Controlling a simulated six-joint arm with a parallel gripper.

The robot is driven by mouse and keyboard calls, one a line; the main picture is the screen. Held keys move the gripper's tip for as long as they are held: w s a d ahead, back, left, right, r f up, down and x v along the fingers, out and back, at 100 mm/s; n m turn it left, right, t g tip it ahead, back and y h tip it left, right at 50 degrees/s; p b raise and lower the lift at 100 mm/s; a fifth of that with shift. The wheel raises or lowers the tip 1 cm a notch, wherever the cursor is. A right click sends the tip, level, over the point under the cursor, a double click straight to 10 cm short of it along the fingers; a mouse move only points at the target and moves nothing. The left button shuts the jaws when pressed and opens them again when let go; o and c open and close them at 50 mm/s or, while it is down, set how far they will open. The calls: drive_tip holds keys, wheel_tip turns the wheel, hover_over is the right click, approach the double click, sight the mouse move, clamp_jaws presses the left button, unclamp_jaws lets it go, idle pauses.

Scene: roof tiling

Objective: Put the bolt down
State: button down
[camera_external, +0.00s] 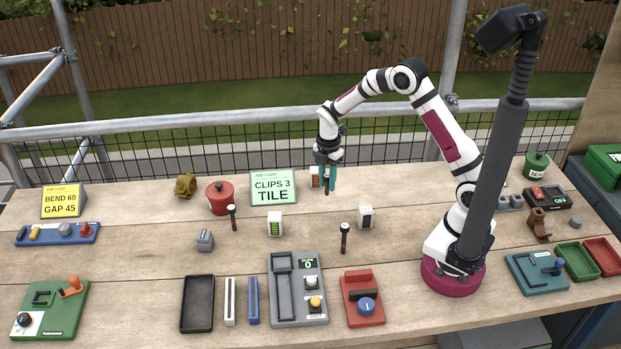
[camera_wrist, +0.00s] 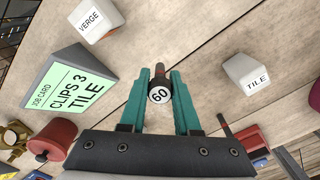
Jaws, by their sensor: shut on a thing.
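My gripper (camera_external: 326,176) hangs over the back middle of the table, beside the green job card. Its teal fingers are shut on the bolt (camera_wrist: 160,93), whose round white head reads 60 in the wrist view. The bolt's dark shaft points down between the fingers. In the outside view the bolt is mostly hidden by the fingers, and I cannot tell whether its tip touches the table. Two similar dark bolts stand upright on the table, one (camera_external: 233,217) to the left and one (camera_external: 344,238) in front.
A white block (camera_external: 316,177) stands close behind my gripper. The green card reading CLIPS 3 TILE (camera_external: 273,188) stands to its left. A block marked TILE (camera_wrist: 248,72) and one marked VERGE (camera_wrist: 96,20) show in the wrist view. Bare boards lie to the right.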

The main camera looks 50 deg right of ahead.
sight(326, 195)
drive_tip(key=shift+f, duration=2)
drive_tip(key=c, duration=0.6)
unclamp_jaws()
drive_tip(key=shift+f, duration=0.1)
wheel_tip(326, 195, up, 12)
drive_tip(key=shift+r, duration=0.15)
drive_tip(key=s+a+r+m+y, duration=0.1)
drive_tip(key=s+r+m, duration=0.3)
drive_tip(key=s+m, duration=0.35)
drive_tip(key=s+a+r+m, duration=0.1)
drive_tip(key=s+r+m, duration=0.4)
drive_tip(key=s, duration=0.4)
drive_tip(key=s+m, duration=0.3)
drive_tip(key=s, duration=0.1)
drive_tip(key=s+a+f+m, duration=0.1)
drive_tip(key=s+m, duration=0.3)
drive_tip(key=s, duration=0.1)
drive_tip(key=s+a+f+m, duration=0.1)
drive_tip(key=s+m, duration=0.3)
drive_tip(key=shift+s+a+f+y, duration=0.1)
drive_tip(key=shift+s+a+y, duration=0.05)
drive_tip(key=shift+s+y, duration=0.25)
